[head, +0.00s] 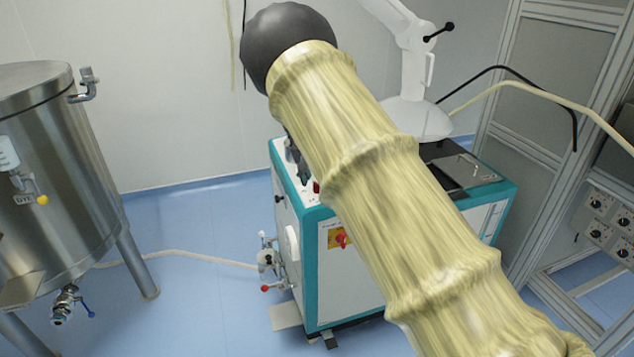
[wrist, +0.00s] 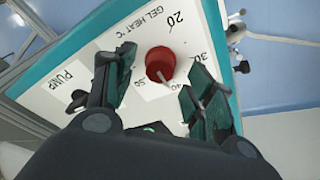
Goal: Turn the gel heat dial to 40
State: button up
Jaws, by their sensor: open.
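The gel heat dial (wrist: 160,65) is a red round knob on a white panel, with GEL HEAT °C printed beside it and 20, 30, 40 and 50 around it. A pale mark shows on its lower edge, on the side towards 40; its exact setting is hard to read. My gripper (wrist: 163,66) is open, with one dark green finger on each side of the dial in the wrist view. Gaps show between the fingers and the knob; the depth is unclear. In the head view my padded arm hides most of the panel on the teal and white machine (head: 312,265).
The panel also carries a PUMP label (wrist: 72,79) and a green part low between the fingers. A red and yellow switch (head: 338,238) sits on the machine's front. A steel tank (head: 60,190) stands left, with a hose on the floor. Blue floor between is mostly open.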

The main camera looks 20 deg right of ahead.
jog(key=v, duration=1)
jog(key=shift+d, duration=0.1)
